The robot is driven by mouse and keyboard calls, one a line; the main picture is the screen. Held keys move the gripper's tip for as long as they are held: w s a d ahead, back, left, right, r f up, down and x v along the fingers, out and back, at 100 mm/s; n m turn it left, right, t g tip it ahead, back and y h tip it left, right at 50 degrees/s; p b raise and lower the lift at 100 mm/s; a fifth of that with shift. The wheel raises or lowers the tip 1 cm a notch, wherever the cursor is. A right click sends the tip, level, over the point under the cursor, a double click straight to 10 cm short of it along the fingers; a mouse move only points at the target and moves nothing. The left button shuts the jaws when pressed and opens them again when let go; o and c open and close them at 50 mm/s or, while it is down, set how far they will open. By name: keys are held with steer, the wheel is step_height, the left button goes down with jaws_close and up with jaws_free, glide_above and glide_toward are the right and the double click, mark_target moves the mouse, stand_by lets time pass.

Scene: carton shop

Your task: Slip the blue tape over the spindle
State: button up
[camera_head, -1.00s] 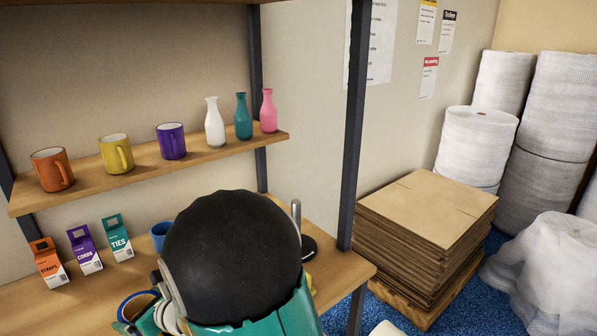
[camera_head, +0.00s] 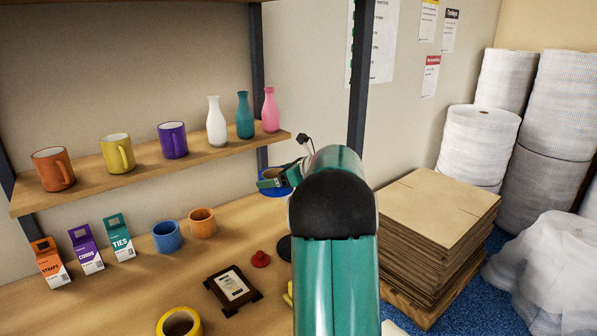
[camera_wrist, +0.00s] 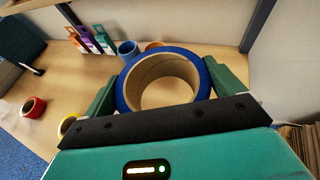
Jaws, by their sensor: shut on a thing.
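The blue tape (camera_wrist: 121,95) is a thick roll with a cardboard core, held between the two green fingers of my gripper (camera_wrist: 162,88). In the head view the blue tape (camera_head: 268,192) shows partly behind my gripper (camera_head: 280,178), raised above the table near the rear shelf post. A dark round disc (camera_head: 284,249), apparently the spindle's base, stands on the table lower in the picture, mostly hidden behind my arm. Its rod is hidden now. The tape is in the air, apart from the disc.
The shelf (camera_head: 140,172) with mugs and bottles is close to my gripper. Stacked cardboard (camera_head: 440,215) stands right.

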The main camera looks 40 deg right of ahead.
steer(key=s+d, duration=0.4)
steer(key=d, duration=0.1)
steer(key=shift+w+d+f, duration=0.1)
steer(key=shift+w+f, duration=0.05)
steer(key=shift+f, duration=5.25)
steer(key=shift+w+d+f, duration=0.1)
steer(key=shift+f, duration=5.3)
steer(key=o, duration=0.7)
steer(key=shift+a, duration=0.1)
steer(key=shift+r, duration=5)
